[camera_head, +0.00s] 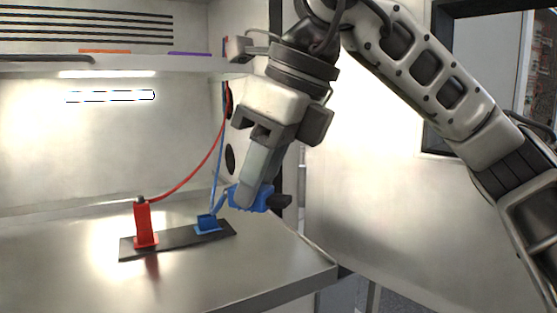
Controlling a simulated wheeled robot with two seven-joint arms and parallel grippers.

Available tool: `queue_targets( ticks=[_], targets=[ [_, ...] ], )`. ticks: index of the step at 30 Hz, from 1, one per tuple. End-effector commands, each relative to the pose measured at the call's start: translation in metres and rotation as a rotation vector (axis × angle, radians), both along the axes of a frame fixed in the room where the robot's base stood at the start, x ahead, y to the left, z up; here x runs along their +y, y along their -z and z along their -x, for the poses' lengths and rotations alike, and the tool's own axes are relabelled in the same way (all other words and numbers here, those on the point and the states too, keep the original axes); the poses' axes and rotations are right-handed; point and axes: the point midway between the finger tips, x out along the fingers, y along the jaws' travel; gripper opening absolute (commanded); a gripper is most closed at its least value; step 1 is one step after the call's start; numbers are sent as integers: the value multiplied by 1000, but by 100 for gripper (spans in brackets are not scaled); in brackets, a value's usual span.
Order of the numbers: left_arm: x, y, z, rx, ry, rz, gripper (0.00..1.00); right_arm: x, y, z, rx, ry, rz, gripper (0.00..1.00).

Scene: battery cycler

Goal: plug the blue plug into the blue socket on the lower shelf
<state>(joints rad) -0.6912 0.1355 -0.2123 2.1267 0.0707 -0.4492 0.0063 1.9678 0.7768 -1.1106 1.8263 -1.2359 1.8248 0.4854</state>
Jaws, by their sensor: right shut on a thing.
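My right gripper (258,183) is shut on the blue plug (247,199), which it holds above the lower shelf. The plug lies tilted in the fingers, with a dark end sticking out to the right. The blue socket (208,225) sits on the right part of a black base strip (183,240) on the lower shelf. The plug is to the right of and a little above the socket in the picture, apart from it. A blue cable (218,160) hangs down close by. My left gripper does not show.
A red plug (143,222) stands upright at the left of the strip, with a red cable (196,169) rising to the back wall. The upper shelf (130,66) overhangs at the left. The lower shelf (250,285) is bare in front and ends at the right.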

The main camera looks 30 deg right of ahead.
Motion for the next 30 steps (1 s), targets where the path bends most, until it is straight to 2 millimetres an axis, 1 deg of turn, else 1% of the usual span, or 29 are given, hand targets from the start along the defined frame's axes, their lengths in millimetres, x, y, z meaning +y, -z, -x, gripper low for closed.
queue_targets(
  ticks=[1,8,12,18,21,24,30],
  targets=[
    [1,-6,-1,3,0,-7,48,1,-2,-9,9,-98,-6,7],
    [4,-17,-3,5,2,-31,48,7,15,-45,8,-600,-8,7],
    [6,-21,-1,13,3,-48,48,9,31,-64,9,-899,-7,7],
    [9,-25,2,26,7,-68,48,10,55,-85,6,-1259,-6,7],
    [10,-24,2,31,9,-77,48,10,66,-91,3,-1379,-3,7],
    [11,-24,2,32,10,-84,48,9,73,-94,1,-1456,-2,7],
    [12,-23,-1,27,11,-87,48,9,80,-96,-4,-1503,1,7]
  ],
)
